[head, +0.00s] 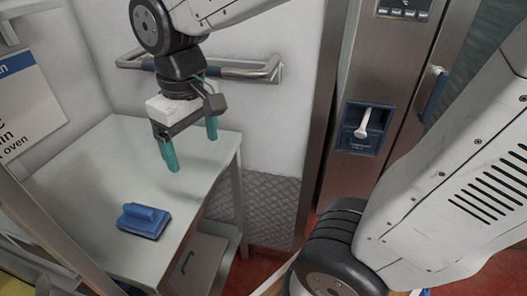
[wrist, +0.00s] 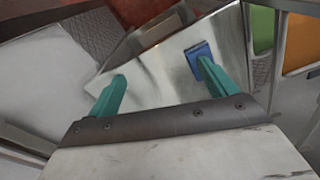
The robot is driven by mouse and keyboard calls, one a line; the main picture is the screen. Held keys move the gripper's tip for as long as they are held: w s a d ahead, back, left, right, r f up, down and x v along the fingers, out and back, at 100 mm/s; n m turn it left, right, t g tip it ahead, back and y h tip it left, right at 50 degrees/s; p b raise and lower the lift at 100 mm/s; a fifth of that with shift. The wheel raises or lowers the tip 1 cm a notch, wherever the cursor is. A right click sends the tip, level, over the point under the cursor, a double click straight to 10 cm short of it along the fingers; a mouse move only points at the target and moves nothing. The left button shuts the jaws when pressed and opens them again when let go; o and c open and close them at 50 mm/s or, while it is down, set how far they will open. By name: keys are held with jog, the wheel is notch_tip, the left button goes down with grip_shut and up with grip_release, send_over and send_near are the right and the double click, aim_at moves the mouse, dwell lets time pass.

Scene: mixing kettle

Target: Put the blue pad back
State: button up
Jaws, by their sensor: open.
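The blue pad (head: 144,220) lies on the steel table (head: 100,170), near its front. It has a raised grip along its top. The pad also shows in the wrist view (wrist: 196,62), partly behind one fingertip. My gripper (head: 192,154) has two green fingers spread apart with nothing between them. It hangs above the table's right part, up and to the right of the pad, and is apart from it. In the wrist view my gripper (wrist: 163,72) also shows its open fingers.
A metal rail (head: 225,70) runs along the white wall behind the table. A steel cabinet with a blue recessed lever (head: 366,125) stands to the right. A drawer or shelf (head: 198,262) sits below the table edge. The tabletop around the pad is clear.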

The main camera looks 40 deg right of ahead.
jog(key=s+d+m, duration=0.3)
jog(key=s+d, duration=0.4)
jog(key=s, duration=0.4)
jog(key=shift+s+d+t, duration=0.2)
jog(key=shift+d+t, duration=0.1)
jog(key=shift+d, duration=0.05)
